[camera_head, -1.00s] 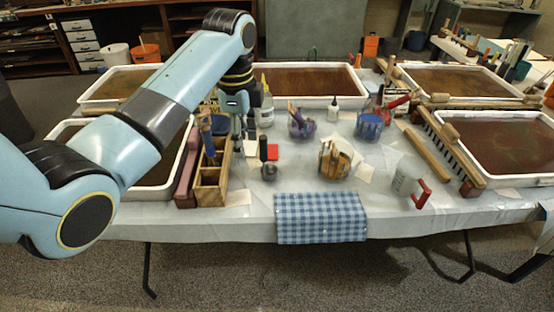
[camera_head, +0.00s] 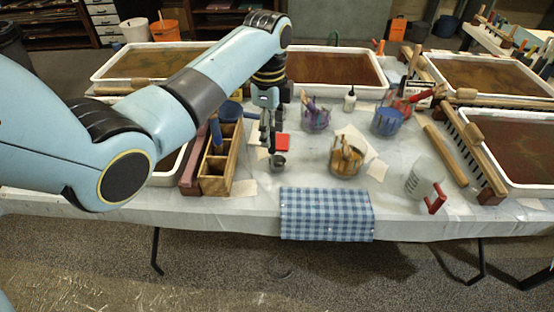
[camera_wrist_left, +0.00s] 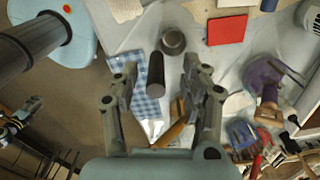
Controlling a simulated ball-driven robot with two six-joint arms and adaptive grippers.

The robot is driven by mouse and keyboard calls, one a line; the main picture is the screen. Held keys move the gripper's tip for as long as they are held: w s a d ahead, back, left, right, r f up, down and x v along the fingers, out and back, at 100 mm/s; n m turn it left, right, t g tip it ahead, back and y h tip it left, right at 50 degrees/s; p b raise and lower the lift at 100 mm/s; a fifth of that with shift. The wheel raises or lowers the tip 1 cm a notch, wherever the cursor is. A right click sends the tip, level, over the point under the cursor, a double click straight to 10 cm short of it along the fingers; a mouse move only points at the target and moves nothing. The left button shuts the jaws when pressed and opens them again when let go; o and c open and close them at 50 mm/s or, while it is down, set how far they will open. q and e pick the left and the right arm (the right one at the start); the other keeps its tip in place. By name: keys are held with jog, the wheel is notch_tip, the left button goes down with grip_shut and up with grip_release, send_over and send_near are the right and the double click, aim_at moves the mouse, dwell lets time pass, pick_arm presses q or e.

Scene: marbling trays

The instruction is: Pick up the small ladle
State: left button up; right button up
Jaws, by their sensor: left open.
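The small ladle (camera_head: 279,161) stands on the covered table, its metal cup low and its dark handle rising. In the left wrist view its dark handle (camera_wrist_left: 155,74) points up between my fingers, with the round cup (camera_wrist_left: 173,41) just beyond. My left gripper (camera_head: 268,124) is above the ladle in the head view, fingers pointing down. In the left wrist view the same gripper (camera_wrist_left: 160,68) is open, one finger on each side of the handle, with gaps showing. Whether the fingers are down at handle height is hard to tell. My right gripper is not in view.
A wooden divided box (camera_head: 214,184) stands close left of the ladle. A red card (camera_head: 282,142) lies behind it. A cup of wooden tools (camera_head: 346,158) stands to the right, and a blue checked cloth (camera_head: 326,214) hangs over the front edge. Marbling trays (camera_head: 495,75) line the back.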

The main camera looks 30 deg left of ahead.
aim_at(272, 147)
pick_arm(q)
jog(key=f, duration=0.4)
jog(key=shift+s+d+f, duration=0.1)
jog(key=shift+d+f, duration=0.2)
jog(key=shift+f, duration=0.05)
jog(key=shift+c, duration=0.3)
